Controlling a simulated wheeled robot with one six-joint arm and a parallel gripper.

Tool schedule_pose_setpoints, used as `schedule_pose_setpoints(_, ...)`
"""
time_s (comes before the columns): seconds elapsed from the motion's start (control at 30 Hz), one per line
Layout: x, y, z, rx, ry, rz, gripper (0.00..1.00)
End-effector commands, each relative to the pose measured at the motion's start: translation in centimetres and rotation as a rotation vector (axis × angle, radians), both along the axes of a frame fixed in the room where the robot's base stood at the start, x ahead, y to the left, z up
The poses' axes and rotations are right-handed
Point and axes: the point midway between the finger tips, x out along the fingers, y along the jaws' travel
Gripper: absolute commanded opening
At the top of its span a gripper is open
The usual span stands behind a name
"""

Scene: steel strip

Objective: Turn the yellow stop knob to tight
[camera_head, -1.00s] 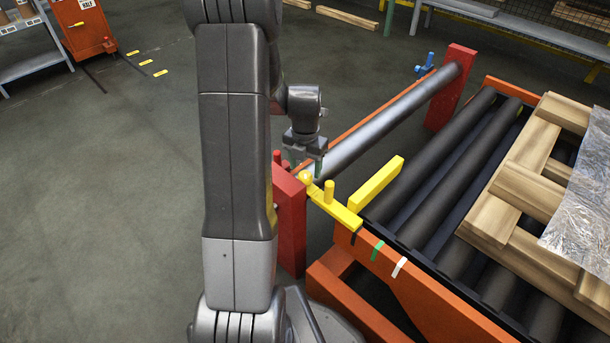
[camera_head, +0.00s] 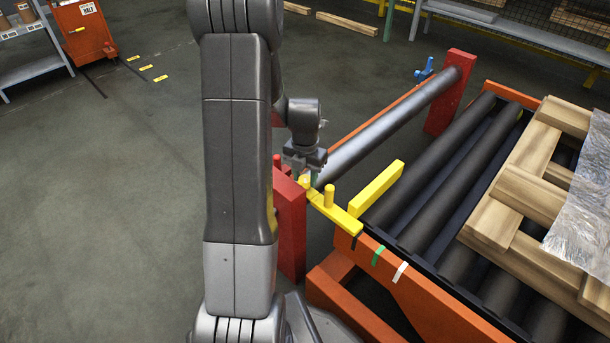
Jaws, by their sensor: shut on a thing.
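The yellow stop arm (camera_head: 343,215) runs from the top of a red post toward the roller conveyor. A short yellow peg (camera_head: 329,196) stands upright on it. The yellow knob (camera_head: 305,183) is at its post end, largely covered by my gripper (camera_head: 304,178). My gripper points down and is shut on the knob. The fingertips are small and partly hidden, so the exact grip is hard to see. The knob's turn angle cannot be read.
The red post (camera_head: 290,225) stands close to my arm, with a small red peg (camera_head: 276,160) on top. A grey roller (camera_head: 390,125) runs back to another red post (camera_head: 449,95). A yellow bar (camera_head: 377,186) and wooden pallet (camera_head: 525,175) lie right. Open floor is left.

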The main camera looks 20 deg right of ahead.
Motion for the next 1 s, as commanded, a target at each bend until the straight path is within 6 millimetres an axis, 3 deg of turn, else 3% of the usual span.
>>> schedule_pose_setpoints(0.27,0.01,-0.02,0.16,0.000,0.000,-0.113,0.15)
schedule_pose_setpoints(1.0,0.00,-0.02,0.14,-0.001,0.000,-0.690,0.15)
